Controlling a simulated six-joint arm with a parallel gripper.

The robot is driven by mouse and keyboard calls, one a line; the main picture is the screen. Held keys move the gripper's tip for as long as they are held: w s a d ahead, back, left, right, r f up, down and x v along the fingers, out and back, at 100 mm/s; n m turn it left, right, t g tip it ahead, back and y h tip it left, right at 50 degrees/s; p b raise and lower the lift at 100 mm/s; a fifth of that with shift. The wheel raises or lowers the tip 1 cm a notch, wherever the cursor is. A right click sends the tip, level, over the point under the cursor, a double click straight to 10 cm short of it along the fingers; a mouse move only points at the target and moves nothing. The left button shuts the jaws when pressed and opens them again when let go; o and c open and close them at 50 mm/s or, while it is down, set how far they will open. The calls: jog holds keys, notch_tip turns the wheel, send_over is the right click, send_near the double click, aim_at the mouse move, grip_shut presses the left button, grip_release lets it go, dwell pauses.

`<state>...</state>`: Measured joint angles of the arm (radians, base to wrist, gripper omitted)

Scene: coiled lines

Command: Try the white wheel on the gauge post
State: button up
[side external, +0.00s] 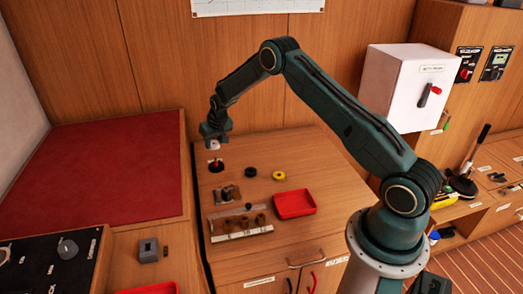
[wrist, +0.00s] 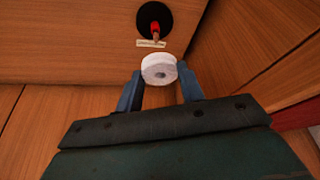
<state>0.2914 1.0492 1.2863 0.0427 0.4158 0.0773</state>
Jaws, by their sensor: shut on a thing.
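In the side external view the wheel (side external: 213,147) shows as a small pale patch under my gripper (side external: 214,139). The gauge post (wrist: 155,29), red on a round black base, stands beyond the wheel in the wrist view, apart from it. In the side external view the post (side external: 216,162) is just below the gripper in the picture. The wheel is off the post, above the bench.
A black wheel (side external: 250,172) and a yellow wheel (side external: 279,175) lie right of the post. A red tray (side external: 294,206) is at the front right. A grey fixture (side external: 228,194) and a rack (side external: 240,226) with several pieces stand in front. A small label (wrist: 151,43) lies by the post.

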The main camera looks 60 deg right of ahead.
jog(key=shift+f, duration=2.15)
jog(key=shift+f, duration=1.35)
jog(key=o, duration=1)
jog(key=shift+r, duration=3)
jog(key=shift+r, duration=0.1)
jog(key=shift+r, duration=0.15)
jog(key=v, duration=1.3)
jog(key=shift+s+r, duration=0.1)
jog(key=shift+s, duration=0.15)
